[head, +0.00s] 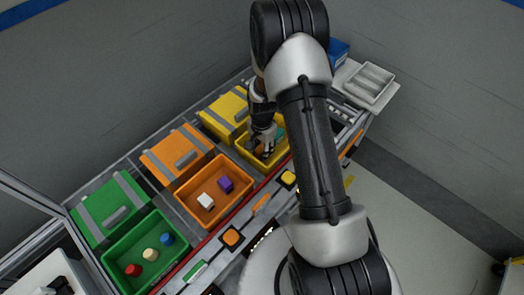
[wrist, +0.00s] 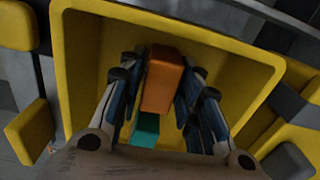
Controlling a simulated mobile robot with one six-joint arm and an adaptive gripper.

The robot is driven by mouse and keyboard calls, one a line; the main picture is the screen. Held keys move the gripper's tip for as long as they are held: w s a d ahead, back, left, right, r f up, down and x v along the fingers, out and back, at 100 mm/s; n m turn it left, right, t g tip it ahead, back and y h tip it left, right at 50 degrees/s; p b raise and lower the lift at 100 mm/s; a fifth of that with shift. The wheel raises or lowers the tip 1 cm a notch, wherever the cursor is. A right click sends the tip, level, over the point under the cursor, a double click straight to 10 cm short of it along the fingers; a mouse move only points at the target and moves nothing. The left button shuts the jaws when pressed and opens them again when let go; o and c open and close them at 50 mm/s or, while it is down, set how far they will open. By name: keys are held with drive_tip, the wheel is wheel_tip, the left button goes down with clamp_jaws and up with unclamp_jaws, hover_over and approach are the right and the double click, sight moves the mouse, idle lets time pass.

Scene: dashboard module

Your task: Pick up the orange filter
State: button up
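The orange filter (wrist: 163,80) is a block-shaped piece inside the yellow bin (head: 246,154). It shows small beside my gripper in the head view (head: 260,149). My gripper (head: 264,150) reaches down into the bin. In the wrist view my gripper's fingers (wrist: 162,88) stand on both sides of the orange filter, with little room at either side. The fingers look open around it; contact is hard to tell. A teal block (wrist: 145,130) lies by the filter's near end, partly hidden by my gripper.
A green bin (head: 117,255) holds red, cream and blue pieces. Lidded boxes line the back, including a yellow one (head: 222,117). A white tray (head: 370,82) stands at the far right.

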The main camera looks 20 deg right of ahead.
drive_tip(key=c, duration=0.6)
